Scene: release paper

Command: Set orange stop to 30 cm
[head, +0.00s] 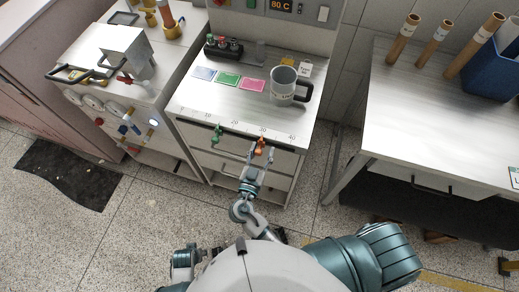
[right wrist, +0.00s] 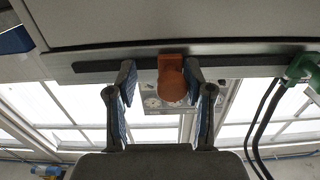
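The orange stop (head: 261,146) sits on the rail along the front edge of the middle bench, roughly below the printed 30. Its exact reading is too small to tell. A green stop (head: 217,134) is on the same rail to its left. My right gripper (head: 256,152) is at the orange stop, fingers apart. In the right wrist view the orange stop (right wrist: 171,80) is between the fingertips of my right gripper (right wrist: 160,84), close to the right finger and with a gap to the left one. The green stop (right wrist: 302,67) shows at right there. My left gripper is not in view.
The bench top (head: 215,100) holds a grey mug (head: 284,86), coloured cards (head: 228,79) and a dark rack (head: 223,47). A table (head: 410,125) with cardboard tubes and a blue bin (head: 492,70) stands at right. A cabinet with a metal box (head: 125,48) stands at left.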

